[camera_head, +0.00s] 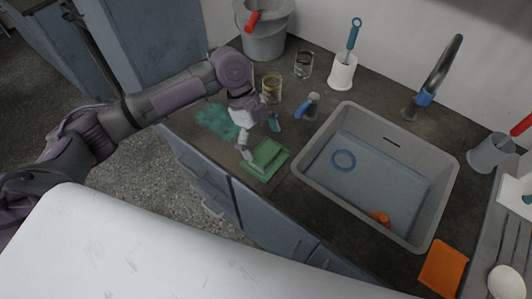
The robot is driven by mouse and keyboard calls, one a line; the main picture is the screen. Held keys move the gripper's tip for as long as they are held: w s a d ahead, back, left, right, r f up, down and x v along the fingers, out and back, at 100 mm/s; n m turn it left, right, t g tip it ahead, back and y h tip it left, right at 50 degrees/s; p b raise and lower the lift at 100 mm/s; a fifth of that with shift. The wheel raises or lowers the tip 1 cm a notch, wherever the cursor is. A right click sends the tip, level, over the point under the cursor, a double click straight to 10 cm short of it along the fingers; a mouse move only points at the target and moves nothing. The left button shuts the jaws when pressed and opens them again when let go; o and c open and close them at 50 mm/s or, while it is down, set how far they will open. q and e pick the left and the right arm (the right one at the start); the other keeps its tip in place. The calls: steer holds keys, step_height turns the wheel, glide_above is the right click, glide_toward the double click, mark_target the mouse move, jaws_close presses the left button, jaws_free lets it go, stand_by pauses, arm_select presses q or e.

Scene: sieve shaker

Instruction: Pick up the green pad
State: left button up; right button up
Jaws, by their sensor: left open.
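A flat green pad (268,155) lies on the dark counter, left of the sink and close to the counter's front edge. My left gripper (259,139) is open just above the pad's upper left side, with one finger close over the pad and the other off to the right near the counter. I cannot tell whether a finger touches the pad. Part of the pad's left side is hidden by the gripper. My right gripper is not in view.
A grey sink (370,170) holds water, a blue ring and an orange object. A teal patch (216,120) lies left. An orange cloth (442,268) lies at right.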

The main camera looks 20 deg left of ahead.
mark_target(267, 152)
arm_select(q)
steer(key=x, duration=0.4)
steer(key=shift+a+f, duration=0.15)
steer(key=c, duration=1)
steer(key=shift+r, duration=0.5)
steer(key=r, duration=0.3)
steer(key=shift+s+d+r, duration=0.2)
steer(key=shift+d+r, duration=0.05)
steer(key=shift+d, duration=0.05)
steer(key=s+d+r+b, duration=0.1)
steer(key=s+d+r, duration=0.4)
steer(key=d, duration=0.4)
steer(key=shift+s+d+r, duration=0.2)
steer(key=shift+s+r, duration=0.15)
steer(key=shift+r, duration=0.45)
